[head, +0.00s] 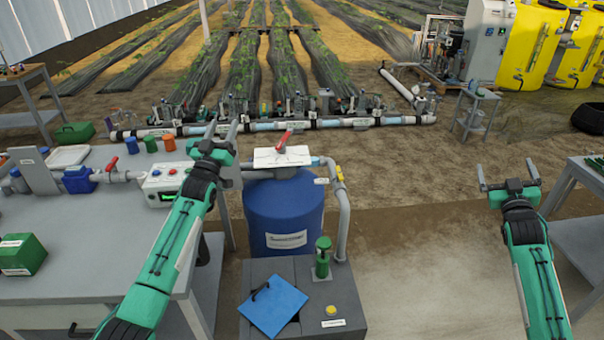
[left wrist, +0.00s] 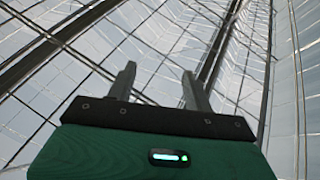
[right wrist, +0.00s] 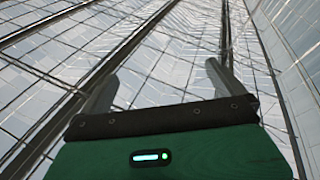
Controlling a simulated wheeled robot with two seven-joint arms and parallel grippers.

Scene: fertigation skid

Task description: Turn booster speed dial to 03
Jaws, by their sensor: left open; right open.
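My right gripper (head: 507,176) is open and empty over bare ground at the right. Both wrist views show only open fingers against the greenhouse roof.
A blue tank (head: 284,218) with a red-handled valve (head: 284,141) stands at centre. Before it is a grey cabinet (head: 350,290) with a blue clipboard (head: 273,306) and green bottle (head: 322,258). The grey bench (head: 80,225) fills the left. Ground between tank and right arm is clear.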

